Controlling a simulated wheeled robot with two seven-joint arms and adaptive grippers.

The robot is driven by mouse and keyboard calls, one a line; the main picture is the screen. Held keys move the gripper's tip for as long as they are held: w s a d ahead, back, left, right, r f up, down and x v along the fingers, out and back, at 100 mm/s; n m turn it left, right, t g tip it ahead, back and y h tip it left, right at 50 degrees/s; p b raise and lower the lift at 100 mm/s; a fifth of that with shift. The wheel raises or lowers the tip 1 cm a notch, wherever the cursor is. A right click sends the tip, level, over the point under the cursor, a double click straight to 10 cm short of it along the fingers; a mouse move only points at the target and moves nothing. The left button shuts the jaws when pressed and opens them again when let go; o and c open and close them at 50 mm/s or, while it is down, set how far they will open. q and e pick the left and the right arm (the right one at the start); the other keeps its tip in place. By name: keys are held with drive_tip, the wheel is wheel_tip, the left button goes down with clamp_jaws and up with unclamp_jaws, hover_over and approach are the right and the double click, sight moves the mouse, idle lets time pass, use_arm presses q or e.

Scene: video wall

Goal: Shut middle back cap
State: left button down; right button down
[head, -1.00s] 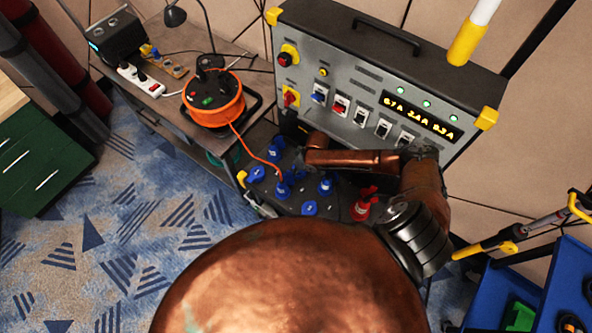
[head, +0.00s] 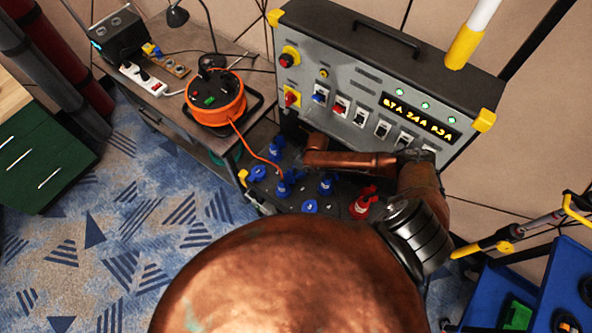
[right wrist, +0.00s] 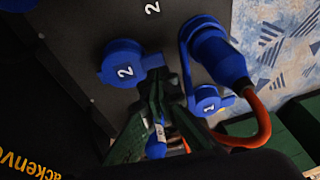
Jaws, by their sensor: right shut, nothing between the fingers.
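A blue round cap marked 2 (right wrist: 122,66) shows on the dark socket panel (right wrist: 80,30) in the right wrist view, its numbered face toward the camera. My right gripper (right wrist: 156,78) is shut and empty, its fingertips at the cap's right edge. I cannot tell whether they touch, or whether the cap is fully shut. Beside it, a blue plug (right wrist: 222,58) with an orange cable sits in a socket, with a cap marked 1 (right wrist: 207,101) below it. In the head view my right arm covers part of the panel (head: 340,208) and hides this cap. My left gripper is out of view.
A grey switch box (head: 370,85) with a lit display rises behind the panel. Several blue caps and plugs and a red plug (head: 363,203) crowd the panel. An orange cable reel (head: 215,97) stands on a table to the left. Blue bins (head: 500,285) stand at right.

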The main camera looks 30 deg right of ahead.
drive_tip(key=shift+r+p, duration=0.35)
drive_tip(key=shift+r, duration=0.1)
drive_tip(key=shift+r, duration=0.1)
drive_tip(key=shift+r+p, duration=0.3)
drive_tip(key=shift+p, duration=0.1)
wheel_tip(320, 180, up, 4)
drive_tip(key=p, duration=0.4)
wheel_tip(320, 180, up, 8)
hover_over(296, 176)
drive_tip(key=s, duration=0.3)
drive_tip(key=shift+s+a+r+b, duration=0.15)
drive_tip(key=shift+a+r+b, duration=0.05)
drive_tip(key=shift+a+b, duration=0.2)
